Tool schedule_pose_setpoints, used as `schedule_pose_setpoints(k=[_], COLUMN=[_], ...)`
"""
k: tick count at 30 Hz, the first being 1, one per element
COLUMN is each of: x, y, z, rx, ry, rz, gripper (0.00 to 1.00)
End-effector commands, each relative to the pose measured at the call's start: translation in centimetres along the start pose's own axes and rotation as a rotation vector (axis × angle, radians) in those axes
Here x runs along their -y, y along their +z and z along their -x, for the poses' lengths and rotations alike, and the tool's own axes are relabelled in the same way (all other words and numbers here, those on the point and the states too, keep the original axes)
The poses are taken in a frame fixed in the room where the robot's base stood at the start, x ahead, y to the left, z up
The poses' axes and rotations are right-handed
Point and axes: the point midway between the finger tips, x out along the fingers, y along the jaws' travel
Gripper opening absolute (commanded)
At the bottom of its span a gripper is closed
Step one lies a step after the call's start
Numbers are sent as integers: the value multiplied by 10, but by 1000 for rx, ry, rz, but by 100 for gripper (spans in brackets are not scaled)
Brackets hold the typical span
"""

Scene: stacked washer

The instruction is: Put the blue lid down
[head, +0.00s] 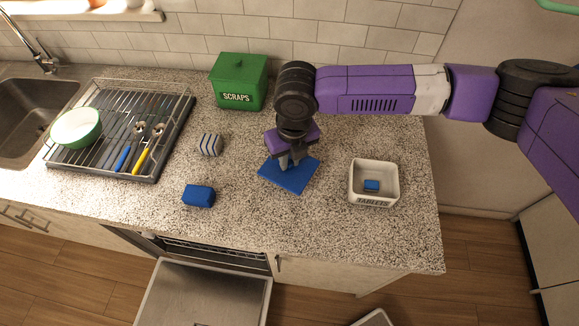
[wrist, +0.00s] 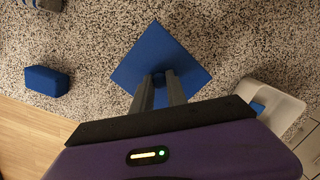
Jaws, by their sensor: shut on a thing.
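The blue lid (head: 289,178) is a flat blue square over the granite counter, turned like a diamond; it also shows in the wrist view (wrist: 160,48). My gripper (head: 288,162) is above its middle, pointing down. In the wrist view my gripper (wrist: 162,82) has its two fingers shut on the small dark knob at the lid's centre. I cannot tell whether the lid touches the counter or hangs just above it.
A white box (head: 358,199) marked TABLETS holds a small blue block to the right. A blue block (head: 198,195) and a striped block (head: 209,144) lie left. A green SCRAPS bin (head: 239,84) and dish rack (head: 88,165) stand further back and left. An appliance door hangs open below.

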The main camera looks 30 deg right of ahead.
Motion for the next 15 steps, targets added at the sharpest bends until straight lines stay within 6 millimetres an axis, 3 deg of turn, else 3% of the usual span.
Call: schedule_pose_setpoints(k=[10, 15], x=[-1, 0], y=[-6, -6], z=[-38, -44], rx=[-3, 0], ry=[0, -1], rz=[-1, 1], gripper=[0, 0])
